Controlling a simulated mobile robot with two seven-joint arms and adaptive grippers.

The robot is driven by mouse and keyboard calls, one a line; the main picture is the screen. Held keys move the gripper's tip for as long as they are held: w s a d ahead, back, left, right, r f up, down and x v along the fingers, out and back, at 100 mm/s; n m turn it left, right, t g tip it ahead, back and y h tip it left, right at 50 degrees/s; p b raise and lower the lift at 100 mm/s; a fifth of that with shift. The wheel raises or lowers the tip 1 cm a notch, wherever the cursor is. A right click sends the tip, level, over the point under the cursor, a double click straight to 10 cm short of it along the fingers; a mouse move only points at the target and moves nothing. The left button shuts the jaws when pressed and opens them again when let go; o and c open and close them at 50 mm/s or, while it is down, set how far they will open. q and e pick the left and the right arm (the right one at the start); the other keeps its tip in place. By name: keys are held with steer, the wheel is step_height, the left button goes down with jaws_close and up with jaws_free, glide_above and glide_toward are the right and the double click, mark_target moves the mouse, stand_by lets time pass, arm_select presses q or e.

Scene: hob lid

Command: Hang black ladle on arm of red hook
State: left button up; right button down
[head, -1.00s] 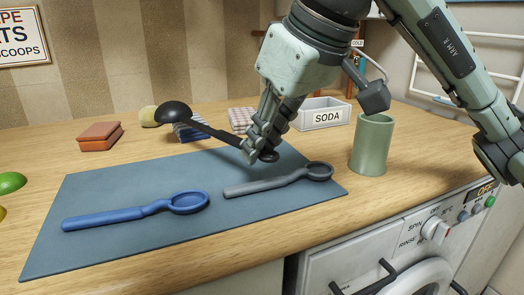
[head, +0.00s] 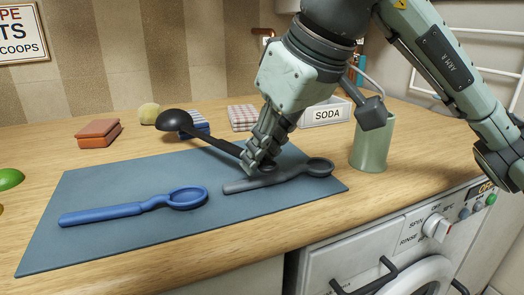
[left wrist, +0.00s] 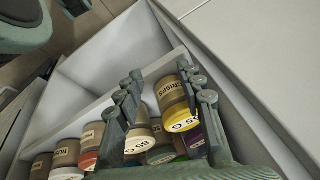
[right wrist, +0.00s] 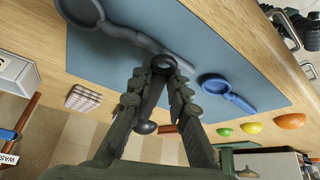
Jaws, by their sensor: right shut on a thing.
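The black ladle (head: 210,141) is held by its handle in my right gripper (head: 257,164), tilted with its bowl (head: 174,121) up at the left, above the mat. In the right wrist view the ladle (right wrist: 151,98) runs between the shut fingers (right wrist: 157,78). Its handle end is low, by the grey spoon (head: 285,176); I cannot tell whether they touch. My left gripper (left wrist: 158,92) shows only in the left wrist view, open over a drawer of jars. I cannot make out the red hook in any view.
A blue spoon (head: 135,209) and the grey spoon lie on the blue-grey mat (head: 110,250). A green cup (head: 371,148) stands right of the mat. Folded cloths (head: 98,134) and a SODA box (head: 326,112) are behind. Jars (left wrist: 172,93) fill the drawer.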

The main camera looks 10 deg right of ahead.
steer(key=shift+f+b, duration=0.25)
steer(key=shift+b, duration=0.05)
steer(key=c, duration=1.5)
jaws_free()
arm_select(q)
steer(key=shift+s+r, duration=0.45)
steer(key=shift+r, duration=0.35)
arm_select(e)
steer(key=shift+o, duration=0.2)
arm_select(q)
steer(key=shift+w, duration=0.1)
